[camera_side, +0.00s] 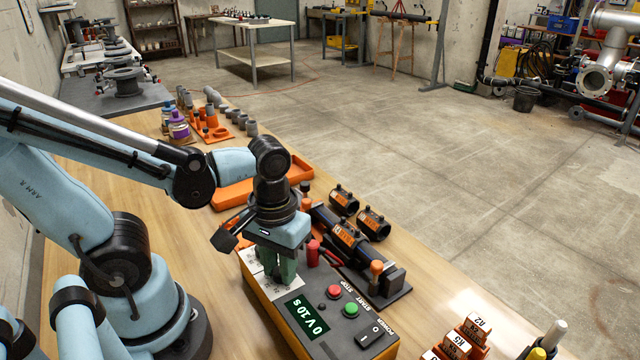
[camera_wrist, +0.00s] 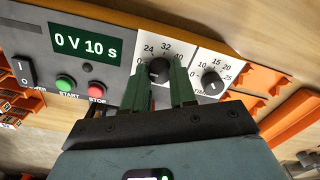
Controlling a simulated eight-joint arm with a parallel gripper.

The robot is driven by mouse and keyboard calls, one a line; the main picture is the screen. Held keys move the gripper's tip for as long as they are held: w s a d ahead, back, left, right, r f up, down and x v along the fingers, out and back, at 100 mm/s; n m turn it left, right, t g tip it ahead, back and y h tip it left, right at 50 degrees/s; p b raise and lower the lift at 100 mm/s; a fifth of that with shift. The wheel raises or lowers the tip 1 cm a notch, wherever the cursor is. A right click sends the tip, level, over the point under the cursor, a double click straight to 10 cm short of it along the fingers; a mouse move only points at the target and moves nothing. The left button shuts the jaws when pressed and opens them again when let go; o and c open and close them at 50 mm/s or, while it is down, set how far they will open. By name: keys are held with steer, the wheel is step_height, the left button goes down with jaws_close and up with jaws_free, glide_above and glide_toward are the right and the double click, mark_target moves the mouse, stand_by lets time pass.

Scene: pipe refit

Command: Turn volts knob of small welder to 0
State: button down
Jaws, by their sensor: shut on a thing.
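The small welder (camera_side: 318,325) is an orange box with a grey top panel on the wooden bench. Its green display (camera_wrist: 87,46) reads "0 V 10 s" in the wrist view, and the display also shows in the side view (camera_side: 307,314). The black volts knob (camera_wrist: 159,69) sits on a white dial plate marked 0, 24, 32 and 40. My gripper (camera_side: 278,268) points down at the panel, its green fingers (camera_wrist: 162,80) shut on the volts knob, one on each side. The fingers hide part of the scale; the knob's exact pointer direction is hard to tell.
A second knob, the time knob (camera_wrist: 212,83), is close beside the right finger. The green start button (camera_wrist: 65,83), red stop button (camera_wrist: 97,90) and power switch (camera_wrist: 24,72) are on the same panel. Black pipe fittings (camera_side: 345,235) and an orange tray (camera_side: 236,192) stand nearby.

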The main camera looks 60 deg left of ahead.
stand_by(0.3)
steer(key=c, duration=0.9)
jaws_free()
steer(key=shift+r, duration=0.15)
steer(key=shift+r, duration=5.9)
steer(key=w+f+m+t, duration=0.1)
steer(key=w+t, duration=0.1)
steer(key=w+a+f+m+t, duration=0.1)
steer(key=w+f+m+t, duration=0.1)
steer(key=w, duration=0.1)
steer(key=w+a+f+m+t, duration=0.1)
steer(key=w+m+t, duration=0.1)
steer(key=w+t, duration=0.1)
steer(key=shift+w+a+f, duration=0.2)
steer(key=shift+a+f, duration=0.05)
